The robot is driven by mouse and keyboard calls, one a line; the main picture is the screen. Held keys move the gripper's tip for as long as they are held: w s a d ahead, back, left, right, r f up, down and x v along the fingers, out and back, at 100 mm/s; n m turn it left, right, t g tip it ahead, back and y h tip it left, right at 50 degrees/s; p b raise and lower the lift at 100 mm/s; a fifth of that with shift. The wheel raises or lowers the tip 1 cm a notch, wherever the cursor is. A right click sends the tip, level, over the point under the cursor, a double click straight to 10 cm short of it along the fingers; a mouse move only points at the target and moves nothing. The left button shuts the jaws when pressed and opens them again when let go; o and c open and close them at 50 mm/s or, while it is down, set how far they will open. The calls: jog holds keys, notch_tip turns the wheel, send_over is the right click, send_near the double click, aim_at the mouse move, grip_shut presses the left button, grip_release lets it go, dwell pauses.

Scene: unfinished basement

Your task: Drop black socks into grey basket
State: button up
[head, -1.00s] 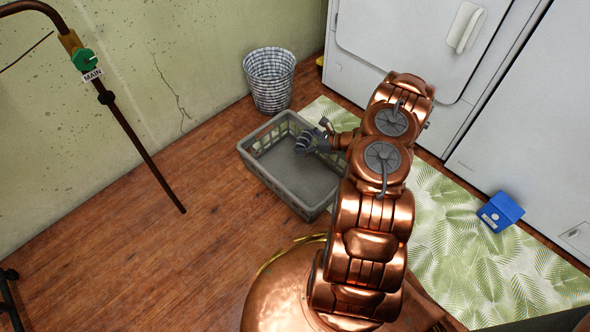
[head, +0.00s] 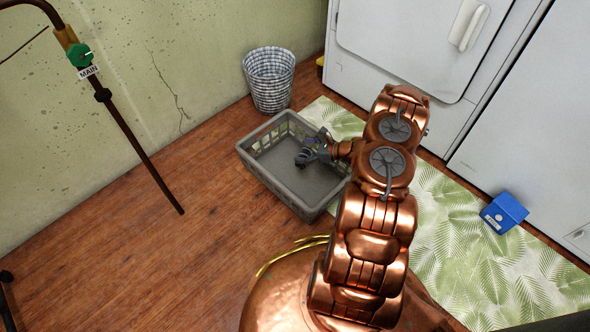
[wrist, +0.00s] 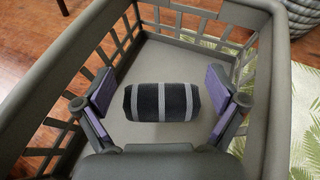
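The black socks (wrist: 162,102) are a rolled black bundle with grey stripes. In the wrist view they lie inside the grey basket (wrist: 265,100), over its floor. My gripper (wrist: 160,108) is open, with its purple-padded fingers on either side of the socks and a gap at each side. In the head view my gripper (head: 313,150) is down inside the grey basket (head: 292,206). The socks are small and hard to tell from the fingers there.
A checkered bin (head: 269,80) stands behind the basket by the wall. White appliances (head: 400,45) line the right. A blue box (head: 503,212) sits on the leaf-patterned mat (head: 450,235). A pipe with a green valve (head: 80,55) stands left. The wooden floor left of the basket is clear.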

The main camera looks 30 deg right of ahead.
dwell(0.3)
jog(key=v, duration=1.2)
jog(key=shift+w+r, duration=0.1)
jog(key=shift+r, duration=0.05)
